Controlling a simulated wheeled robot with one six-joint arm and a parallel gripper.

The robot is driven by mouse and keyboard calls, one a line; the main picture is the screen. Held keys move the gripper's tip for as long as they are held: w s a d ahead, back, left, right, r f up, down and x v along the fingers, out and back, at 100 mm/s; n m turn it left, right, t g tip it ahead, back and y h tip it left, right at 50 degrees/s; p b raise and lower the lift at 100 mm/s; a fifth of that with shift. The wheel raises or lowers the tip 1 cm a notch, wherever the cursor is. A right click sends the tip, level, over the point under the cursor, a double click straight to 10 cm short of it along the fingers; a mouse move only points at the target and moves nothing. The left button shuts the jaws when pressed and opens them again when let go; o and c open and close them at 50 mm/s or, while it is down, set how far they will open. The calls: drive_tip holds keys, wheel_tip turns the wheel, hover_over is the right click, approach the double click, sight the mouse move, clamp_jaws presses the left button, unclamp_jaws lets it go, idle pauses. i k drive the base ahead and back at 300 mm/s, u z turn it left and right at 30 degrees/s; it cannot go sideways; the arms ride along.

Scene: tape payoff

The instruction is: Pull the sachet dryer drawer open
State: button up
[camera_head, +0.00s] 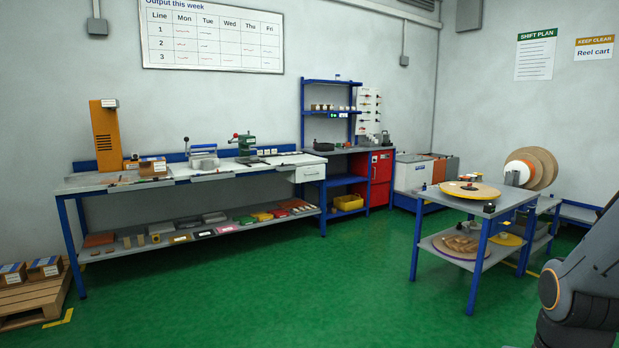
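No label for the sachet dryer is legible from here, so I cannot tell which unit it is. A white drawer unit (310,173) hangs under the right end of the long workbench, and its front looks shut. A red cabinet (381,167) with small labels stands to its right, under the dark worktop; its front also looks shut. Both are across the room. Part of my arm shows at the right edge, but my gripper is out of view.
The long blue-framed workbench (190,178) runs along the back wall. A blue reel table (480,206) with large discs stands at centre right. A pallet (30,302) with boxes lies at lower left. The green floor (270,290) between them is clear.

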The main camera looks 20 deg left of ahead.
sight(304, 171)
drive_tip(key=u, duration=0.25)
drive_tip(key=i, duration=0.9)
drive_tip(key=u, duration=0.75)
drive_tip(key=i, duration=1.8)
drive_tip(key=u, duration=0.3)
drive_tip(key=i, duration=1.75)
drive_tip(key=z, duration=0.75)
drive_tip(key=i, duration=2)
drive_tip(key=z, duration=0.65)
